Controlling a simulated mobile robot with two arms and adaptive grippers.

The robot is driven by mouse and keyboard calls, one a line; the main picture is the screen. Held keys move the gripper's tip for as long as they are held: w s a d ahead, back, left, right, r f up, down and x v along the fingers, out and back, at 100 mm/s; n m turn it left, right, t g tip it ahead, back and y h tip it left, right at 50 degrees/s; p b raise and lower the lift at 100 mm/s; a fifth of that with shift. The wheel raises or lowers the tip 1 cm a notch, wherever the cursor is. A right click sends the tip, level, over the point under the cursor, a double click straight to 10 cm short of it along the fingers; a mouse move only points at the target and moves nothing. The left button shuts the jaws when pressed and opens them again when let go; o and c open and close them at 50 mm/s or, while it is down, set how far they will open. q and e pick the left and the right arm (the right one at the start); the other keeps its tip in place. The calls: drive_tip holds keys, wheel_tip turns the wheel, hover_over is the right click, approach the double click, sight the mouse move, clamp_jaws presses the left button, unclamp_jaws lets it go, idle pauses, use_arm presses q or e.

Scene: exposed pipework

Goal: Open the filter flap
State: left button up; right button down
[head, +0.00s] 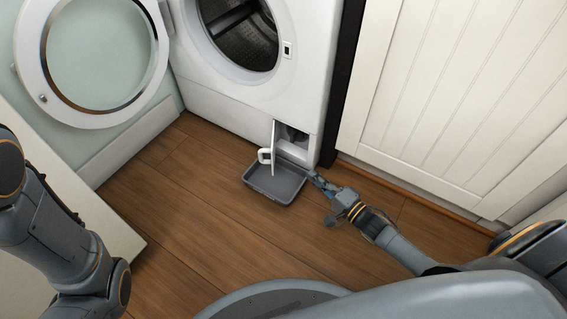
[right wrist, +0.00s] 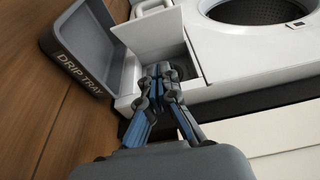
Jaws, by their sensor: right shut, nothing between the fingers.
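The filter flap (head: 273,150) is a small white panel low on the washing machine. It stands swung out from the front, with its white handle (head: 264,156) on the left, and the dark filter recess (head: 293,137) shows behind it. In the right wrist view the flap (right wrist: 148,40) stands left of the recess. My right gripper (head: 313,176) is shut and empty, low in front of the recess and to the right of the flap. In the right wrist view its fingertips (right wrist: 160,72) overlap the recess; whether they touch anything is unclear. My left gripper is out of view.
A grey drip tray (head: 274,187) lies on the wooden floor below the flap, just left of my right gripper. The round machine door (head: 150,70) hangs open at the left. A white panelled cabinet (head: 440,110) stands at the right. Open floor lies in front.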

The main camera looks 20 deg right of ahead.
drive_tip(key=w+a+b, duration=0.7)
drive_tip(key=w, duration=0.1)
drive_tip(key=shift+w, duration=0.35)
